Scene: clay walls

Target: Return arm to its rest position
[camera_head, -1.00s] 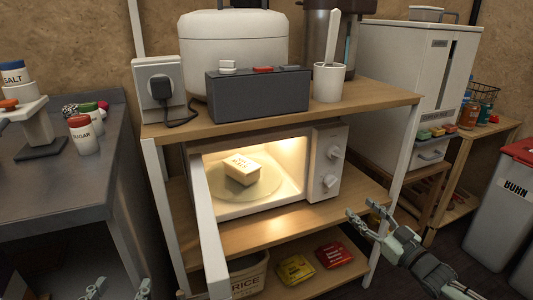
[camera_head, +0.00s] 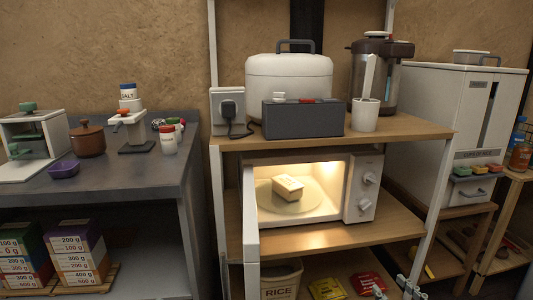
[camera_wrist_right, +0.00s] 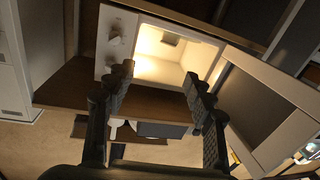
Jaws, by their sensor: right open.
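My right gripper (camera_head: 398,286) shows at the bottom edge of the head view, in front of the lower shelf and below the microwave's right side. In the right wrist view its two dark fingers (camera_wrist_right: 158,80) are apart, with nothing between them. The white microwave (camera_head: 367,206) stands on the middle shelf, lit inside, its door (camera_head: 250,225) swung open toward me. A small pale box (camera_head: 288,187) rests on the glass plate inside. The lit microwave opening (camera_wrist_right: 175,55) also shows in the right wrist view. My left gripper cannot be made out.
The open door (camera_wrist_right: 258,115) juts out beside my right gripper in the wrist view. A rice basket (camera_head: 281,281) and yellow and red packets (camera_head: 326,289) are on the bottom shelf. A grey counter (camera_head: 120,190) stands left, a white rice dispenser (camera_head: 455,110) right.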

